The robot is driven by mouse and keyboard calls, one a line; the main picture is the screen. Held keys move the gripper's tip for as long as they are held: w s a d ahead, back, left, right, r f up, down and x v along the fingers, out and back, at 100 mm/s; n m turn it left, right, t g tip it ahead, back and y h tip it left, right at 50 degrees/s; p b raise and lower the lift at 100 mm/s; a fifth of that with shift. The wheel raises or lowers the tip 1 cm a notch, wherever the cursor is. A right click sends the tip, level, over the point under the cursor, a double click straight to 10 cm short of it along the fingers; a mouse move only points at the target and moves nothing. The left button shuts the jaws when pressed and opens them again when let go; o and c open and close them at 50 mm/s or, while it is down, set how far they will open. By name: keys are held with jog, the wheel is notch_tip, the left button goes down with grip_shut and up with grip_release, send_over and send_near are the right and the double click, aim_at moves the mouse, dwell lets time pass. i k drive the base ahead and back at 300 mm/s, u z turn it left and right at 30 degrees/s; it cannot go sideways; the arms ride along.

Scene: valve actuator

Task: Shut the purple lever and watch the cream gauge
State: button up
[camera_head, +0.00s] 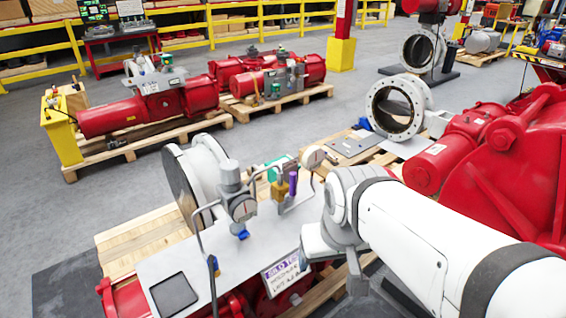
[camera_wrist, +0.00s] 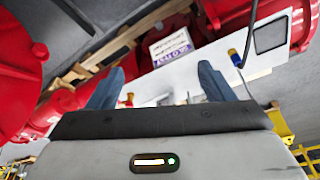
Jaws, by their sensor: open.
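The purple lever (camera_head: 293,184) stands upright on the pipework above a grey panel (camera_head: 185,262), beside a yellow block. A round cream-faced gauge (camera_head: 312,157) sits just up and right of it. A second round gauge (camera_head: 243,208) is on the grey fitting to the left. My gripper is to the right of the lever and apart from it, its fingertips mostly hidden by my arm in the head view. In the wrist view my gripper (camera_wrist: 160,82) has two blue-grey fingers spread apart with nothing between them. I cannot make out the purple lever in the wrist view.
A printed sign (camera_head: 285,270) leans at the panel's front edge; it also shows in the wrist view (camera_wrist: 171,46). Blue-tipped handles (camera_head: 213,265) and bent pipes rise near the panel. Large red actuators (camera_head: 520,165) stand right. Open grey floor lies left.

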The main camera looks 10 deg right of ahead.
aim_at(289, 196)
jog(key=z, duration=0.6)
jog(key=k, duration=0.85)
jog(key=z, duration=0.85)
jog(key=k, duration=0.45)
jog(key=u, duration=0.1)
jog(key=i, duration=1.25)
jog(key=u, duration=1.15)
jog(key=i, duration=1.05)
jog(key=u, duration=0.55)
